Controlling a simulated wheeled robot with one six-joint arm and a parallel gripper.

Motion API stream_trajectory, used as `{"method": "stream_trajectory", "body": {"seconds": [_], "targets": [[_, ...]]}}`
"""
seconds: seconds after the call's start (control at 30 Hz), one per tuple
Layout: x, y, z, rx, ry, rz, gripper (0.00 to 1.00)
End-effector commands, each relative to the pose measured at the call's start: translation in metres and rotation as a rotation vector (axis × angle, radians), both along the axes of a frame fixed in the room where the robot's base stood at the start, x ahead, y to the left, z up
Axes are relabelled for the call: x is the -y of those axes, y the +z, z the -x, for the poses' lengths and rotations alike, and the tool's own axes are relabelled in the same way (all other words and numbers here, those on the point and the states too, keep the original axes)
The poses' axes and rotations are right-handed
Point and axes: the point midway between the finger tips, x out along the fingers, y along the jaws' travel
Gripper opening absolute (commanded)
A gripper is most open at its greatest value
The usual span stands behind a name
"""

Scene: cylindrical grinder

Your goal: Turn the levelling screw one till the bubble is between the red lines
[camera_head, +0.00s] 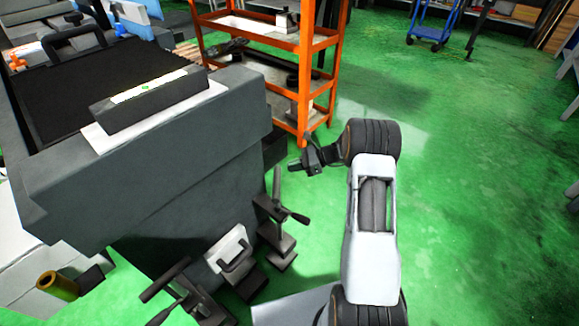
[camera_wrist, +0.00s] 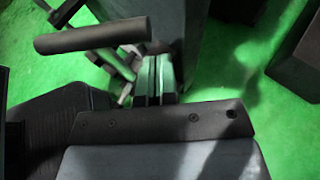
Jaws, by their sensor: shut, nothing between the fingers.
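The spirit level (camera_head: 150,107) is a dark grey block on a white plate on top of the grey machine. A green bubble shows in its pale window; the red lines are too small to make out. Two dark levelling screws with bar handles stand at the machine's foot, one to the right (camera_head: 276,222) and one nearer the front (camera_head: 187,300). Which is screw one, I cannot tell. My gripper (camera_head: 306,160) is above and right of the right screw, apart from it. In the wrist view my gripper (camera_wrist: 155,75) is shut and empty, with a dark bar handle (camera_wrist: 93,35) at upper left.
A grey block with a looped handle (camera_head: 235,262) stands between the two screws. An orange shelf cart (camera_head: 302,80) stands behind my gripper. A brass cylinder (camera_head: 58,285) is at lower left.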

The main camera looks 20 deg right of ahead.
Motion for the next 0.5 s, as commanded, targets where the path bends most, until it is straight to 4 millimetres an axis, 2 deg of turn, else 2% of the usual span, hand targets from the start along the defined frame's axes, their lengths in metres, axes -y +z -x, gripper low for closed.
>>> {"method": "stream_trajectory", "body": {"seconds": [0.1, 0.2, 0.5], "targets": [[0.021, -0.006, 0.001, 0.000, 0.001, 0.000, 0.00], [0.041, 0.007, 0.003, 0.002, 0.002, 0.001, 0.00], [0.089, 0.025, 0.007, 0.001, 0.007, -0.001, 0.00]]}}
